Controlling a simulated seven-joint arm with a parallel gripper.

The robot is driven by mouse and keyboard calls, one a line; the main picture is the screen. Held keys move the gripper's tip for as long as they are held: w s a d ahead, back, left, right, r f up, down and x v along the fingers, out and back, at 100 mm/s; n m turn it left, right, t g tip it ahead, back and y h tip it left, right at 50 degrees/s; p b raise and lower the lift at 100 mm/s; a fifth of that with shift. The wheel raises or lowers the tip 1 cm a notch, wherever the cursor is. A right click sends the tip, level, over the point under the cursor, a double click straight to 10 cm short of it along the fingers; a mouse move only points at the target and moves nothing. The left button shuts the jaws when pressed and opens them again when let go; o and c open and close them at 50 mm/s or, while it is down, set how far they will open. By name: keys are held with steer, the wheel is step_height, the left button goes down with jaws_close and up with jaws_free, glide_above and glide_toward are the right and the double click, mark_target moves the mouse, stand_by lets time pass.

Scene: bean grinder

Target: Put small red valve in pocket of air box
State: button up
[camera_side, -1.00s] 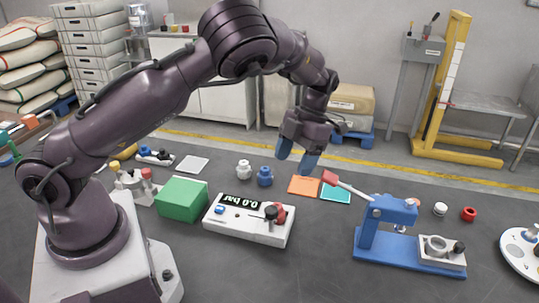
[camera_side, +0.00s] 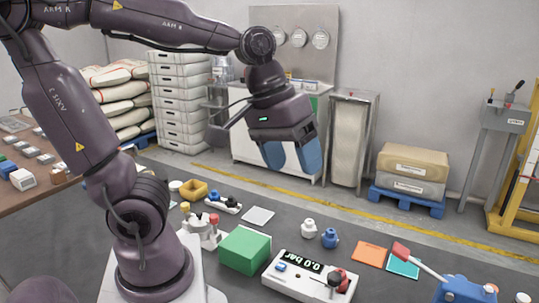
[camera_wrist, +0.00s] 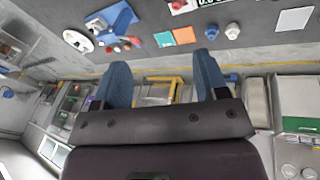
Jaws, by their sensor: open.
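The air box (camera_side: 296,283) is a white box with a "0.0 bar" display at the front centre of the side view. A red part (camera_side: 343,279) sits at its right end beside a black knob; I cannot tell whether this is the small red valve. Which opening is the pocket is also unclear. The box's edge (camera_wrist: 187,6) and the red part show at the top of the wrist view. My gripper (camera_side: 290,158) is open and empty, raised high behind the box, its blue fingers apart. Its fingers also show in the wrist view (camera_wrist: 160,65).
A green block (camera_side: 245,250) stands left of the box. White (camera_side: 309,228) and blue (camera_side: 330,238) jars stand behind it. Orange (camera_side: 369,254) and cyan (camera_side: 403,264) squares lie right, near a blue lever press (camera_side: 465,290).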

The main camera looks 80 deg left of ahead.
steer(key=s+m, duration=0.1)
steer(key=m, duration=0.1)
steer(key=s+m+t+y, duration=0.1)
steer(key=m, duration=0.1)
steer(key=s+m+t, duration=0.1)
steer(key=m, duration=0.1)
steer(key=shift+s+r+y, duration=0.25)
steer(key=shift+r+y, duration=0.05)
steer(key=shift+c, duration=0.3)
stand_by(0.5)
